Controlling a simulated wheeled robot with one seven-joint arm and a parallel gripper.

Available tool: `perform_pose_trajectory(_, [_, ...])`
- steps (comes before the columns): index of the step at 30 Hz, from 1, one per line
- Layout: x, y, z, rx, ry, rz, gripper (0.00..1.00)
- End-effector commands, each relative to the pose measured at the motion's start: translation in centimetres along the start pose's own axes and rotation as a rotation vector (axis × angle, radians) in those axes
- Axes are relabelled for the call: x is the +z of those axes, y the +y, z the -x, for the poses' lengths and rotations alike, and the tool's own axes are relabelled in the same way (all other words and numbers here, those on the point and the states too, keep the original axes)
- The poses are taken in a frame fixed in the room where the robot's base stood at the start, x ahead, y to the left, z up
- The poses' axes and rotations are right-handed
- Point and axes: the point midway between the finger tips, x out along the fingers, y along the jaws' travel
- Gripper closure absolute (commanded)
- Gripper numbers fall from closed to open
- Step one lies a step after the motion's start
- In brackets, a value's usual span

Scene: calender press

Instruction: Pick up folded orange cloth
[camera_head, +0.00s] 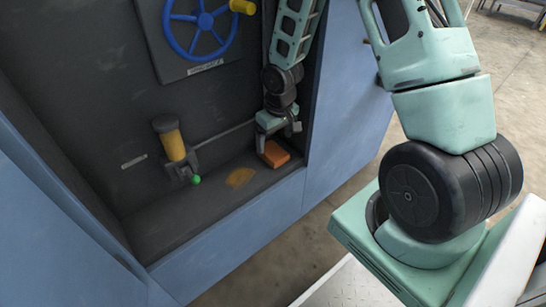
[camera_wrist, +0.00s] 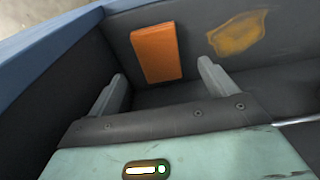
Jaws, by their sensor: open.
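The folded orange cloth (camera_head: 275,154) is a small flat block lying on the dark shelf inside the blue machine's recess, near its right end. In the wrist view the cloth (camera_wrist: 157,53) shows beyond the fingertips, between them and slightly nearer the middle. My gripper (camera_head: 278,130) is just above and beside the cloth in the head view. In the wrist view my gripper (camera_wrist: 160,80) has its two grey fingers spread apart, with nothing between them. I cannot tell whether a finger touches the cloth.
A yellow-brown stain (camera_head: 240,178) lies on the shelf left of the cloth. A yellow cylinder (camera_head: 174,145) with a green-tipped part stands further left. A blue handwheel (camera_head: 201,24) is on the back wall. The blue front ledge (camera_head: 230,235) and right side panel border the recess.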

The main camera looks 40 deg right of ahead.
Motion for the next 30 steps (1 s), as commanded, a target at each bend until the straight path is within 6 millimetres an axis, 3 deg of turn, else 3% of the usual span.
perform_pose_trajectory(11, [-0.2, 0.1, -4.9, -0.001, -0.002, 0.001, 0.15])
perform_pose_trajectory(19, [-0.3, 0.2, -5.0, 0.0, 0.0, 0.0, 0.15])
perform_pose_trajectory(20, [-0.3, 0.2, -5.0, 0.0, 0.0, 0.0, 0.21])
perform_pose_trajectory(24, [-0.3, 0.2, -5.0, 0.0, 0.0, 0.0, 0.6])
perform_pose_trajectory(27, [-0.3, 0.2, -5.0, 0.0, 0.0, 0.0, 0.67])
perform_pose_trajectory(30, [-0.3, 0.2, -5.0, 0.0, 0.0, 0.0, 0.67])
